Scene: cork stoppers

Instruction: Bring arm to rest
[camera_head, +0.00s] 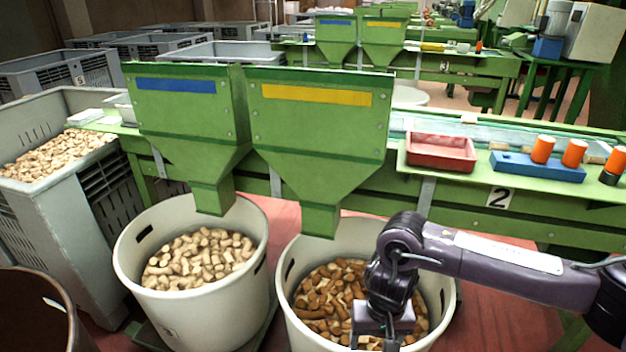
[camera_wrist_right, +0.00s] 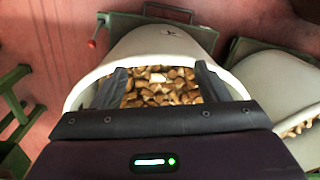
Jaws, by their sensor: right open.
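My right arm (camera_head: 510,268) comes in from the right in the head view. Its gripper (camera_head: 382,338) points down over the right white bin (camera_head: 285,322), which holds brown corks (camera_head: 322,292). In the right wrist view the gripper (camera_wrist_right: 160,84) is open. Its two dark fingers stand apart, with corks (camera_wrist_right: 150,98) showing between them and nothing held. The fingertips overlap the bin's mouth in that view; how deep they reach, I cannot tell. My left gripper is not in view.
A second white bin (camera_head: 187,318) with paler corks stands to the left. Green hoppers (camera_head: 318,122) hang above both bins. A green bench (camera_head: 455,195) behind carries a red tray (camera_head: 441,152) and a blue block (camera_head: 537,168) with orange-topped pieces. A grey crate (camera_head: 55,225) stands at left.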

